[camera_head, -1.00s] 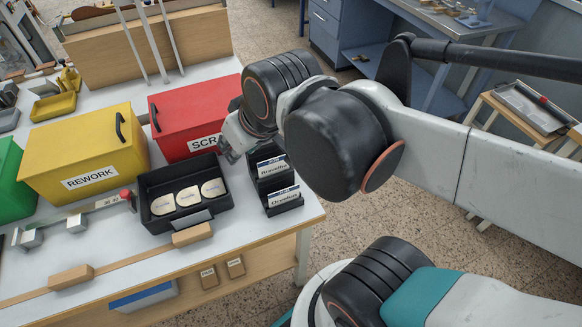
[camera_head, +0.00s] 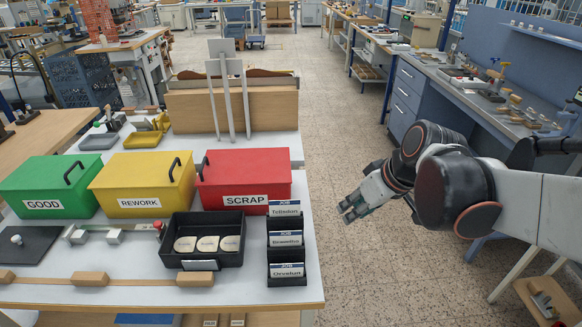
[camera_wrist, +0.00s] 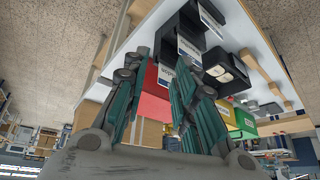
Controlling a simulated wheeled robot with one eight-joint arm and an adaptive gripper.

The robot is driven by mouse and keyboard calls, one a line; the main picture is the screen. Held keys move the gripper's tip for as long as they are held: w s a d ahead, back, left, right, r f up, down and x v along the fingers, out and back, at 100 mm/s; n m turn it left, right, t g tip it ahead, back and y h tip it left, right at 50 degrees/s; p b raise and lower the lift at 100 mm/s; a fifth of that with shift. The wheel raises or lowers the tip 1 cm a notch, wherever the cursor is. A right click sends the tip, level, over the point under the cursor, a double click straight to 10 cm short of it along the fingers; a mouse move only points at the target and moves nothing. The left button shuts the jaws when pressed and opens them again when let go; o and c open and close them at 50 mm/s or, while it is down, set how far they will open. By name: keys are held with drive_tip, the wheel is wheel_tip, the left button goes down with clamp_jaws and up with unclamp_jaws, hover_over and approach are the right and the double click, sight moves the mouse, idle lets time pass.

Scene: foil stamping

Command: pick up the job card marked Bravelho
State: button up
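The job card marked Bravelho (camera_head: 286,239) appears to be the middle card of a black stepped rack (camera_head: 287,281) on the table's right end; its small print is hard to read. A card that reads like Toiledon (camera_head: 284,209) is above it, and one like Orvelun (camera_head: 287,270) is below. My gripper (camera_head: 347,211) is to the right of the rack, beyond the table edge, apart from the cards. In the wrist view my gripper's fingers (camera_wrist: 157,85) are spread with nothing between them. White cards (camera_wrist: 188,49) show beyond the fingers, tilted in that view.
A black tray (camera_head: 202,259) with several pale discs stands left of the rack. The red SCRAP box (camera_head: 244,178) is behind it, with yellow REWORK (camera_head: 144,184) and green GOOD (camera_head: 49,186) boxes leftward. Floor right of the table is open before the blue workbench (camera_head: 408,92).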

drive_tip(key=w+a, duration=0.1)
drive_tip(key=n+g+y, duration=0.4)
drive_tip(key=n+y, duration=0.6)
drive_tip(key=n, duration=0.2)
approach(286, 234)
drive_tip(key=shift+n, duration=0.3)
drive_tip(key=shift+b+x, duration=1.85)
drive_tip(key=shift+x, duration=3.3)
drive_tip(key=shift+w+d, duration=0.1)
drive_tip(key=shift+c, duration=0.6)
clamp_jaws()
